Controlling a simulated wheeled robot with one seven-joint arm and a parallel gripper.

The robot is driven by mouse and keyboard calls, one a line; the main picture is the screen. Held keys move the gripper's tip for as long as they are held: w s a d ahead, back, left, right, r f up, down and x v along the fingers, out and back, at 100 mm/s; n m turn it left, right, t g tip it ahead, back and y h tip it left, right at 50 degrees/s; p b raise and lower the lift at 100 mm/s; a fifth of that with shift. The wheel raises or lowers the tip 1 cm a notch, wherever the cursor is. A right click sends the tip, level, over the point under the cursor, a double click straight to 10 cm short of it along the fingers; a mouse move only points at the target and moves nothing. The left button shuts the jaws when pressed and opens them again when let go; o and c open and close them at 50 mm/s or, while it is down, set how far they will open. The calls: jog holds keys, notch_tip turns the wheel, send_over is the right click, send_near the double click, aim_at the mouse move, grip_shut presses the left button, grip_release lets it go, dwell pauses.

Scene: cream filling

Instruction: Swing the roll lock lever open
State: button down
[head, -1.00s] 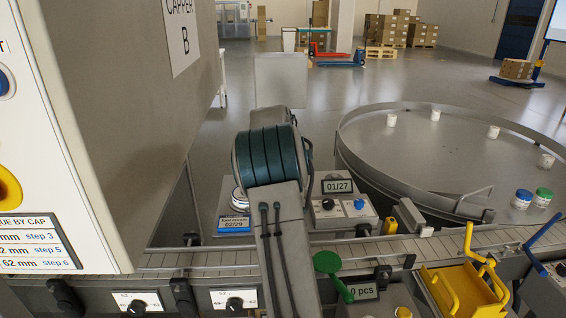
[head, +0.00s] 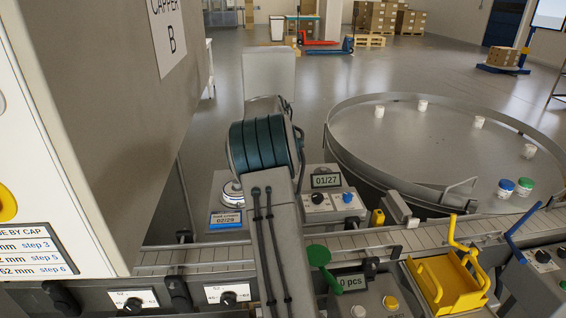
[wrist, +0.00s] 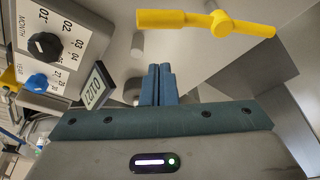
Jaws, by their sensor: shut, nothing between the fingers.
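A yellow lever (wrist: 205,20) with a thick rounded grip and a short cross-piece lies across the top of the wrist view; it looks like the roll lock lever. My gripper (wrist: 159,70) shows in the wrist view with its blue fingers together and nothing between them. The fingertips are below the lever in that picture, apart from it. In the head view my arm hides the gripper, and I cannot make out this lever there.
A date unit with dials and a 01/27 display (head: 326,181) stands right of my arm. A conveyor (head: 380,241) crosses in front. The capper cabinet (head: 110,130) is close on the left. A round turntable (head: 425,145), a green paddle (head: 318,256) and a yellow tray (head: 440,290) are on the right.

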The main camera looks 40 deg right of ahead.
jog(key=d+b+v, duration=0.1)
jog(key=v, duration=0.9)
jog(key=shift+w+r, duration=0.2)
jog(key=shift+r, duration=0.05)
jog(key=shift+a, duration=0.15)
